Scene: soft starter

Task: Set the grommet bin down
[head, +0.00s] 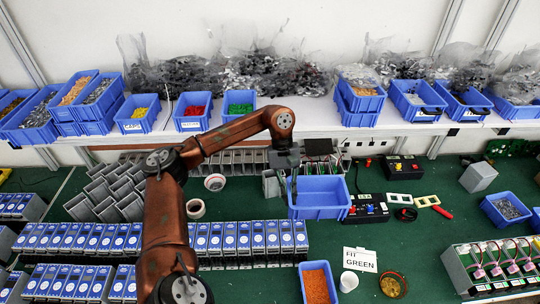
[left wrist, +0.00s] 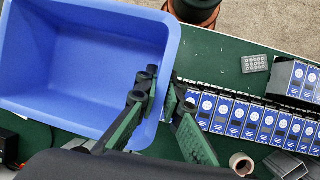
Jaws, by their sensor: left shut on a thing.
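A blue bin (head: 322,206) is over the green bench top, right of my left gripper (head: 291,176). It looks empty, with no grommets visible inside. In the left wrist view the same bin (left wrist: 75,75) fills the upper left. There my left gripper (left wrist: 163,95) is shut on its side wall, one finger inside and one outside. The bin is about level. I cannot tell whether its base touches the bench. My right gripper is not in view.
Rows of blue-fronted units (head: 215,240) stand left on the green bench (head: 430,240). A black block with coloured terminals (head: 366,209) is close right of the bin. A "FIT GREEN" card (head: 360,259), white cup (head: 348,281) and orange-filled bin (head: 316,284) are in front.

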